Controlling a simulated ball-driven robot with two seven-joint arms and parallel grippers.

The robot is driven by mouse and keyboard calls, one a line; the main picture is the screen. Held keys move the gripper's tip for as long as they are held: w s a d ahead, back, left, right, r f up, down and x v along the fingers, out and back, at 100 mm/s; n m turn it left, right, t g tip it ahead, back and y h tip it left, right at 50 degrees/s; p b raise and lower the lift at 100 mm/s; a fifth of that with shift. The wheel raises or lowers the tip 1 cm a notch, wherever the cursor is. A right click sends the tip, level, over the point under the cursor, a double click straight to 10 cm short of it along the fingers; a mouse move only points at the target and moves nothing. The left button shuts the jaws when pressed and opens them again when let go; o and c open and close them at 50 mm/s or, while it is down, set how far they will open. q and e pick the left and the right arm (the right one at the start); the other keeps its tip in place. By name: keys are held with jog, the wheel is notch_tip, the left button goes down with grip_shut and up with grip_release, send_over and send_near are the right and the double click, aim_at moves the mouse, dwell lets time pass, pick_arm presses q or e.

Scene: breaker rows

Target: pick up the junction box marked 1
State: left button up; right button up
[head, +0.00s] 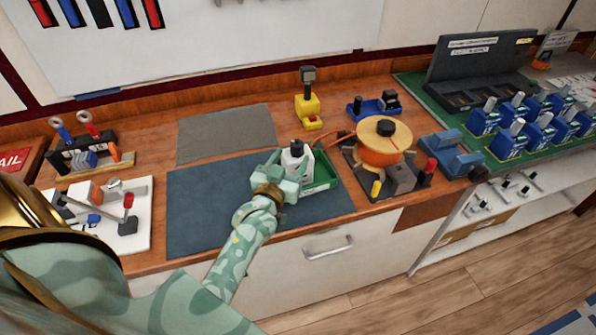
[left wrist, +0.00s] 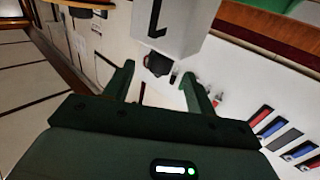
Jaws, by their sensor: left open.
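A white junction box (head: 296,159) with a dark top stands at the left end of the green tray, over the blue-grey mat. My left gripper (head: 284,172) is open right at it and hides its lower part. In the left wrist view the white box (left wrist: 180,28) shows just beyond the open fingertips (left wrist: 158,72). It bears a black mark, cut off by the picture edge, so I cannot read it for certain. A dark round part is beneath it, between the fingertips. I cannot tell whether the fingers touch the box. My right gripper is not in view.
The green tray (head: 324,174) is right of the gripper. An orange cable reel (head: 380,152) stands further right, with blue breakers (head: 484,120) beyond. A yellow tool (head: 308,104) stands behind. The blue-grey mat (head: 205,205) is clear on its left.

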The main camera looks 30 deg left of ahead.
aim_at(294, 152)
pick_arm(q)
jog(key=w+b, duration=0.2)
jog(key=w, duration=0.1)
jog(key=w+a+b, duration=0.1)
jog(key=w+b, duration=0.1)
jog(key=shift+a+f, duration=0.1)
jog(key=shift+f, duration=0.3)
jog(key=shift+w+r, duration=0.1)
jog(key=shift+w, duration=0.15)
jog(key=shift+s+r, duration=0.1)
jog(key=shift+r, duration=0.05)
grip_shut()
